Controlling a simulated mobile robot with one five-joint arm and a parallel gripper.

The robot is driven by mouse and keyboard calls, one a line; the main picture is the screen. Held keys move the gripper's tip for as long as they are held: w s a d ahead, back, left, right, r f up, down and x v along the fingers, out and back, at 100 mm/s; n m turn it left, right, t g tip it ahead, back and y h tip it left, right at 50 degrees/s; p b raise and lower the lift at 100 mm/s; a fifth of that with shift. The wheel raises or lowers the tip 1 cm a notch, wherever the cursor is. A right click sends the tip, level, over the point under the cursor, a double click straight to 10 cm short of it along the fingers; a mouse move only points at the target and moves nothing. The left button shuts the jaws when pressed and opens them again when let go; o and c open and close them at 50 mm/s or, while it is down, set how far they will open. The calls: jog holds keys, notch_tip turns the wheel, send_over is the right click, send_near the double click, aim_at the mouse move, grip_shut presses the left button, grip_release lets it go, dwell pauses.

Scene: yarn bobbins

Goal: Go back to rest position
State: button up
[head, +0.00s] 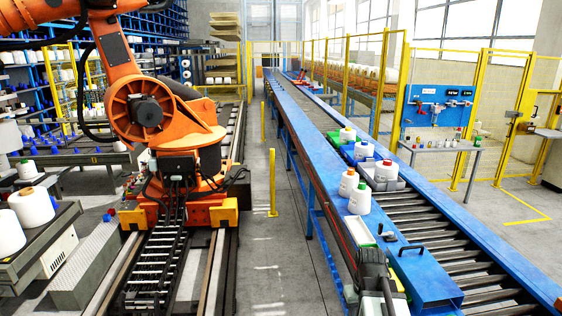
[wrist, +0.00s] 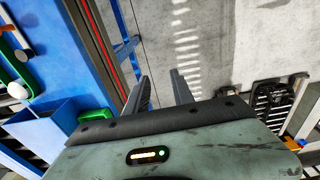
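My gripper (wrist: 160,75) shows in the wrist view with its two grey fingers apart and bare floor between them. It holds nothing there. In the head view, a grey part (head: 372,268) that looks like my arm reaches in at the bottom, by the left edge of the blue conveyor (head: 425,275). I cannot make out the fingers in that view. White yarn bobbins with coloured tops stand on the conveyor, such as a green-topped one (head: 360,201) and a red-topped one (head: 386,172). They are apart from the gripper.
A large orange robot arm (head: 150,110) stands on a rail at left. A yellow post (head: 272,185) rises from the clear grey floor (head: 270,250) between rail and conveyor. A blue box (wrist: 50,125) lies left of the gripper in the wrist view. Yellow fencing stands at right.

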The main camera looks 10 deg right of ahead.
jog(key=a, duration=1.3)
notch_tip(320, 180, down, 15)
jog(key=s+a+b, duration=0.1)
jog(key=s+b, duration=0.1)
jog(key=b, duration=1.2)
jog(key=shift+a+r+g+b, duration=0.15)
jog(key=shift+r+g+b, duration=0.05)
jog(key=shift+g+b, duration=0.1)
